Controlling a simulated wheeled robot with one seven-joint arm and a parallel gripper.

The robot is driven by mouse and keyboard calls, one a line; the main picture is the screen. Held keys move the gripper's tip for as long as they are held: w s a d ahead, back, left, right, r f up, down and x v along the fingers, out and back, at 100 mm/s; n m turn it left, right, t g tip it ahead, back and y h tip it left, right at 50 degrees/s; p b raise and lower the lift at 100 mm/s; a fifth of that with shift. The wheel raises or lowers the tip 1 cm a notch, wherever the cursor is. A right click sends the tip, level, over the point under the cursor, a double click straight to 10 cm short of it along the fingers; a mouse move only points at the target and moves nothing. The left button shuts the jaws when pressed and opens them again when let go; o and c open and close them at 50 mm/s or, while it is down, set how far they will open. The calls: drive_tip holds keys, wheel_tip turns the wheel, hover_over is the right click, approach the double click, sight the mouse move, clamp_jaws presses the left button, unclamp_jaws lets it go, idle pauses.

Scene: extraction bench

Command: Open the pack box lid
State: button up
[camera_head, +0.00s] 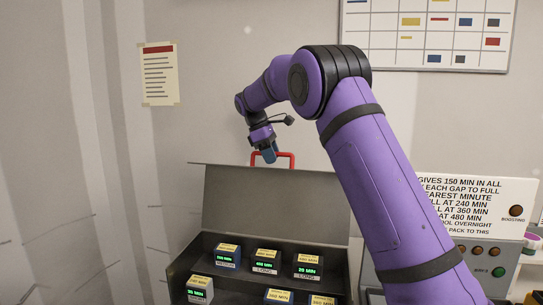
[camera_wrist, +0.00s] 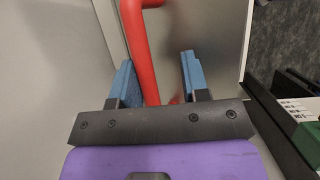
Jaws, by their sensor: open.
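The pack box (camera_head: 179,268) is a dark grey case standing open. Its grey lid (camera_head: 275,205) is raised, close to upright, along the back of the box. A red handle (camera_head: 291,160) sits on the lid's upper edge. My gripper (camera_head: 270,155) is at the handle's left side, above the lid. In the wrist view, the blue fingers of my gripper (camera_wrist: 157,75) are apart, with the red handle (camera_wrist: 143,60) running between them, nearer the left finger. Whether a finger touches the handle I cannot tell. The lid (camera_wrist: 205,35) shows behind the right finger.
Several labelled battery packs with green displays (camera_head: 265,262) sit inside the box. A charging panel with printed text (camera_head: 475,205) stands to the right. The wall (camera_head: 215,100) is behind the lid, with a notice (camera_head: 159,75) on it.

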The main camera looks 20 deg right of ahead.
drive_tip(key=v, duration=1)
drive_tip(key=shift+r, duration=0.4)
drive_tip(key=shift+w+a, duration=0.1)
